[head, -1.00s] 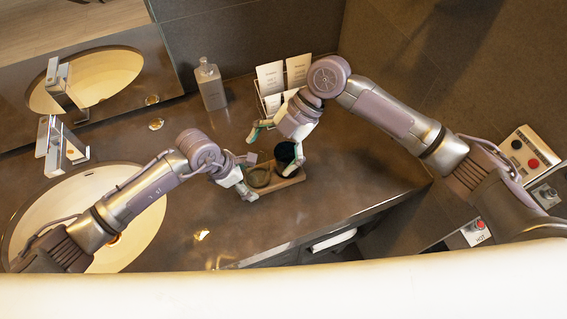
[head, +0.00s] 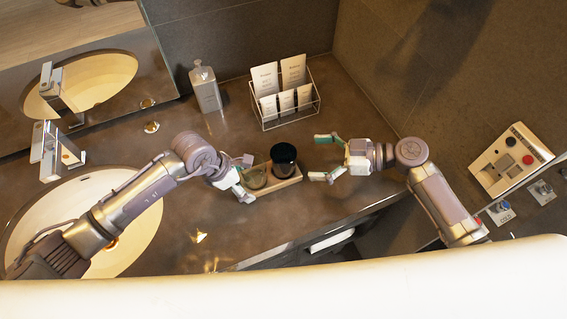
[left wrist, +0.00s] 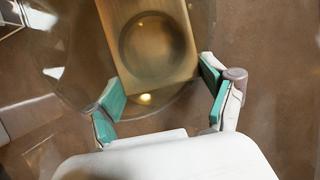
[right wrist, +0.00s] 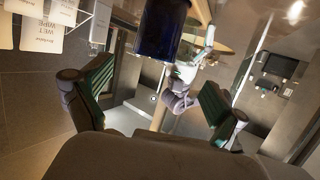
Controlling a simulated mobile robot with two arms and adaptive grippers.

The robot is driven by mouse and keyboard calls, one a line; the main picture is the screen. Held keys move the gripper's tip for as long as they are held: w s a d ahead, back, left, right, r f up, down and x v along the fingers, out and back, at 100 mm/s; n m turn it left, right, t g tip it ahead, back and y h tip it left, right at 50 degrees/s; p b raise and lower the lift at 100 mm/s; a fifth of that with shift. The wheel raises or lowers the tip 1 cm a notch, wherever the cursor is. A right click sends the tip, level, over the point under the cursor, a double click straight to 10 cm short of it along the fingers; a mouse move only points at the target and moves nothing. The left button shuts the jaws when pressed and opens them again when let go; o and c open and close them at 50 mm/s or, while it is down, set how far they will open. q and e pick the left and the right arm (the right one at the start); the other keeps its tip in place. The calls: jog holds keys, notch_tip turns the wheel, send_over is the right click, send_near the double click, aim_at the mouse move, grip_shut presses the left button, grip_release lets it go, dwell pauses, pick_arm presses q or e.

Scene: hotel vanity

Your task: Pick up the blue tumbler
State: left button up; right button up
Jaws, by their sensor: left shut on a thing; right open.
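The dark blue tumbler (head: 285,156) stands upright on the right part of a small wooden tray (head: 283,183). In the right wrist view the blue tumbler (right wrist: 160,28) is at the top, ahead of the fingers. My right gripper (head: 316,157) is open and empty, just right of the tumbler, with its fingers pointing at it; no contact shows. A clear glass (head: 255,179) is on the tray's left part. My left gripper (head: 246,180) is shut on this clear glass, whose wide rim (left wrist: 180,105) shows between the fingers in the left wrist view.
A grey bottle (head: 206,88) stands at the back, and a sink (head: 140,220) with a faucet (head: 50,150) is at the left. A wall panel with buttons (head: 517,158) is at the right. Bare counter lies right of the rack.

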aim_at(272, 154)
jog(key=x, duration=0.3)
jog(key=shift+a, duration=0.15)
jog(key=shift+w+x, duration=0.2)
jog(key=shift+x, duration=1.15)
jog(key=shift+w+x, duration=0.2)
jog(key=shift+x, duration=1.15)
jog(key=shift+r, duration=0.15)
jog(key=c, duration=1.8)
